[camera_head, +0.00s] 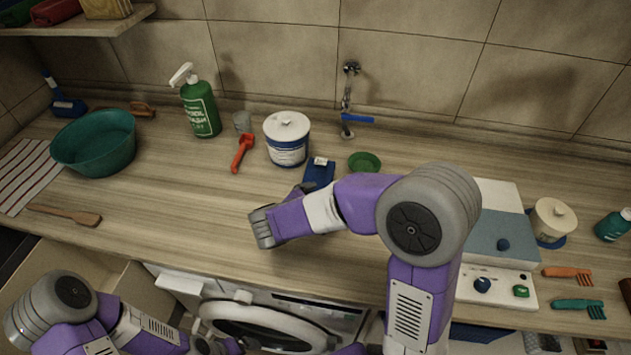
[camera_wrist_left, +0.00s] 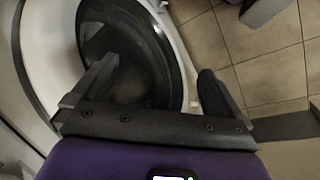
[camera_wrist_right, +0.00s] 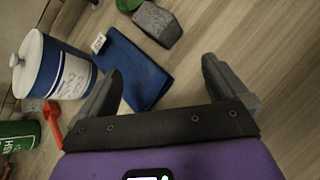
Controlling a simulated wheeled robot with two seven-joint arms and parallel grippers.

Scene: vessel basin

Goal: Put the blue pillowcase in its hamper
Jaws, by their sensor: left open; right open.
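The blue pillowcase (camera_head: 318,173) appears to be the folded dark blue cloth with a white tag on the counter, partly hidden by my right arm; it also shows in the right wrist view (camera_wrist_right: 145,75). My right gripper (camera_head: 262,230) is open and empty above the counter, nearer the front edge than the cloth; in its wrist view (camera_wrist_right: 163,70) the cloth lies beyond the fingers. My left gripper (camera_wrist_left: 158,68) is open and empty in front of the washer's round door (camera_wrist_left: 125,50), low below the counter. I cannot make out a marked hamper; a dark blue basket edge (camera_head: 485,334) shows below the counter.
A teal basin (camera_head: 95,145) is at left, a scale-like device (camera_head: 495,245) at right.

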